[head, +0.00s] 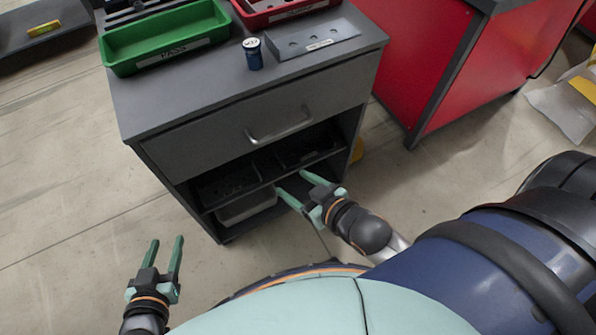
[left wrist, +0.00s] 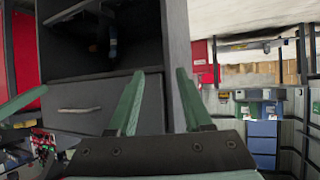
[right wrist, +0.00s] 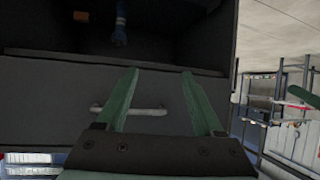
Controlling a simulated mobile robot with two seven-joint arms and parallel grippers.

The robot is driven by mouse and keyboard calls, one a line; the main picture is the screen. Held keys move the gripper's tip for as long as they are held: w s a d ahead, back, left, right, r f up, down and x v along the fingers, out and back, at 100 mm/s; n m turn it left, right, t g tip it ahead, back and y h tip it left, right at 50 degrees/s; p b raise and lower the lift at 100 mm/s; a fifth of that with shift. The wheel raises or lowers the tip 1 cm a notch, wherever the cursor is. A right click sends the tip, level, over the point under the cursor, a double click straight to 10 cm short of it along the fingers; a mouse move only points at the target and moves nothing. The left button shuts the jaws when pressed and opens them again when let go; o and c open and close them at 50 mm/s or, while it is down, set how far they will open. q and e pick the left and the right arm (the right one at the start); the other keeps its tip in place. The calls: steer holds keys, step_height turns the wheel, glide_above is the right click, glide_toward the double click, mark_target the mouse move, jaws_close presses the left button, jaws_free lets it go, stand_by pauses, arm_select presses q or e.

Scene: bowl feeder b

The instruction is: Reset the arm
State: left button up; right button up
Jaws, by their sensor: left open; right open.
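My left gripper (head: 166,242) is at the lower left of the head view, over the floor to the left of the grey cabinet (head: 225,139). Its two green fingers are spread apart with nothing between them. They also show apart in the left wrist view (left wrist: 160,75). My right gripper (head: 292,184) is in front of the cabinet's open lower shelves, its fingers pointing towards the cabinet. They are spread and empty, as the right wrist view (right wrist: 160,75) shows too. I cannot tell whether the right fingers touch the cabinet.
On the cabinet top are a green tray (head: 163,38), a red tray (head: 278,10), a dark blue labelled cylinder (head: 253,54) and a grey plate with holes (head: 312,40). The drawer handle (head: 279,127) sticks out. A red cabinet (head: 420,60) stands right. Floor to the left is clear.

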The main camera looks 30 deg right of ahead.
steer(key=shift+s+a+f+y, duration=0.15)
steer(key=shift+s+y, duration=0.15)
steer(key=shift+s, duration=0.2)
arm_select(q)
steer(key=s+a+r+g+p, duration=0.1)
steer(key=r+p, duration=0.4)
steer(key=p, duration=0.5)
steer(key=s+a+r+n+g+y+p, duration=0.1)
steer(key=s+r+p, duration=0.2)
steer(key=p, duration=0.7)
step_height(320, 180, up, 2)
steer(key=shift+s+r, duration=0.1)
steer(key=shift+s, duration=0.3)
arm_select(e)
steer(key=s+d+r+m+g+h, duration=0.1)
steer(key=s+r, duration=0.3)
steer(key=r, duration=0.6)
steer(key=shift+s+d+g, duration=0.35)
steer(key=shift+d+g, duration=0.25)
steer(key=shift+g, duration=0.1)
steer(key=shift+r, duration=0.1)
